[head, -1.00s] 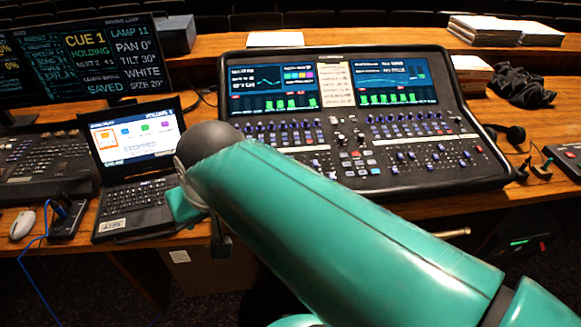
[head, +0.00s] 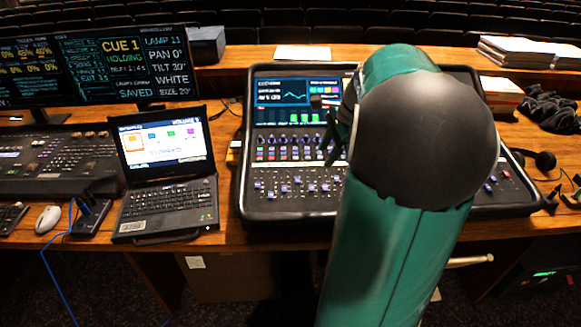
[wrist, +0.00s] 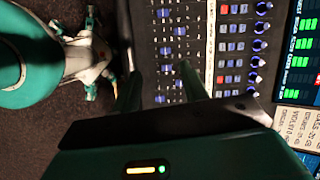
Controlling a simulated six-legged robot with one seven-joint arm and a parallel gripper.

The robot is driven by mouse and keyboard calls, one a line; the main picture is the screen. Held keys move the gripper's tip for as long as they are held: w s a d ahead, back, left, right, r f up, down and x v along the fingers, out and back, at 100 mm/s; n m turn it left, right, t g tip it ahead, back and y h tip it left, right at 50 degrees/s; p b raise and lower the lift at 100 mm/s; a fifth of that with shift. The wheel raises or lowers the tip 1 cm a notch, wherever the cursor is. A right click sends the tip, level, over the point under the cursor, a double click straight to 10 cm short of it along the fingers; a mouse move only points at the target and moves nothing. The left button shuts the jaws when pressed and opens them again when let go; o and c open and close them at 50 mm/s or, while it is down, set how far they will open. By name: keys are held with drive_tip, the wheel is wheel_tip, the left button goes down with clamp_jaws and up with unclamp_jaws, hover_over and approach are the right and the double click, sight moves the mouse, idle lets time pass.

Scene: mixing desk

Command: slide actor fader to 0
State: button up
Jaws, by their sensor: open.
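The mixing desk (head: 243,185) stands on the wooden table, its right half largely hidden behind my arm in the head view. Its faders (head: 297,188) have blue and white caps along the front. They also show in the wrist view (wrist: 180,31), beside rows of knobs and buttons. I cannot read which one is the actor fader. My gripper (head: 335,133) is over the middle of the desk, partly hidden by my arm. In the wrist view my open gripper (wrist: 160,88) has its two fingers apart above the fader area. It holds nothing, and I cannot tell whether it touches a cap.
A laptop (head: 165,160) stands left of the desk, with a mouse (head: 47,219) and a lighting console (head: 50,160) further left. A monitor (head: 120,68) is behind them. Headphones (head: 545,160) and papers (head: 515,52) lie at the right.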

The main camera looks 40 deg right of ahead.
drive_tip(key=s+d+m, duration=0.1)
drive_tip(key=d+m, duration=0.1)
drive_tip(key=d, duration=0.1)
approach(312, 187)
drive_tip(key=x, duration=0.7)
drive_tip(key=shift+f, duration=0.35)
drive_tip(key=shift+c, duration=0.4)
drive_tip(key=shift+w, duration=0.1)
clamp_jaws()
